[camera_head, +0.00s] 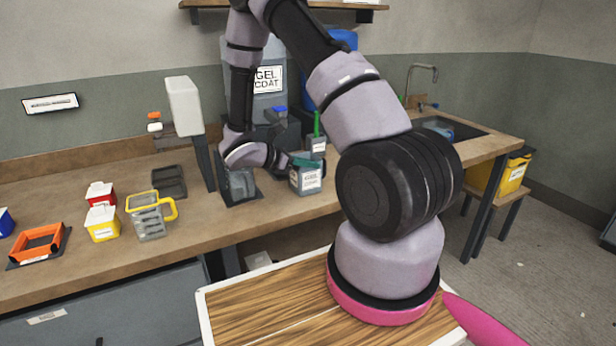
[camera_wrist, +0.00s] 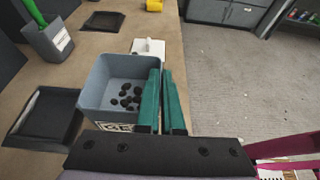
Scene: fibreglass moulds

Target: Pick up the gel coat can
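The gel coat can is a grey, open-topped square container (camera_head: 306,181) with a white label on its front, standing at the workbench's front edge. In the wrist view the can (camera_wrist: 97,85) has dark lumps inside and a partly hidden label starting "GE". My gripper (camera_head: 303,163) is at its rim. In the wrist view the teal fingers of my gripper (camera_wrist: 162,98) are close together, one inside the can and one outside its right wall. The narrow gap suggests they are shut on that wall; the contact is hidden.
A larger grey container labelled "GEL COAT" (camera_head: 268,80) stands behind. A grey holder with a green-handled tool (camera_wrist: 48,42), a dark tray (camera_wrist: 42,115) and a white block (camera_wrist: 148,47) are near the can. Floor (camera_wrist: 235,80) is clear right of the bench.

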